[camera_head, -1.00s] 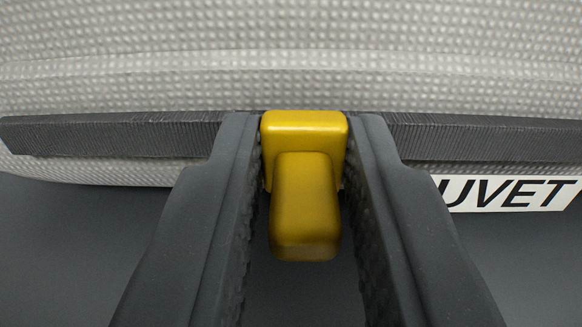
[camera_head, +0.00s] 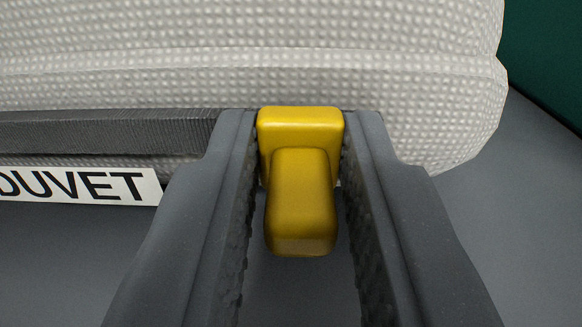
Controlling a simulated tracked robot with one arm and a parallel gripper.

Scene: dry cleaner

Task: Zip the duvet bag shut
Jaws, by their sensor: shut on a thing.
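The duvet bag (camera_head: 180,80) is pale, textured fabric and fills the upper part of the view. Its dark zip strip (camera_head: 110,132) runs across the bag's front, left of my gripper. To the right of my gripper, I see plain pale fabric and no dark strip. My gripper (camera_head: 300,135) is shut on the yellow zip slider (camera_head: 300,125), with one finger on each side. The slider's yellow pull tab (camera_head: 300,205) hangs down between the fingers. The fingers hide the zip right beside the slider.
A white label reading "DUVET" (camera_head: 110,187), its first letter partly cut off, lies below the zip at left. The bag's rounded right end (camera_head: 480,110) shows, with bare grey surface (camera_head: 520,200) beyond it. A dark green area (camera_head: 550,50) is at upper right.

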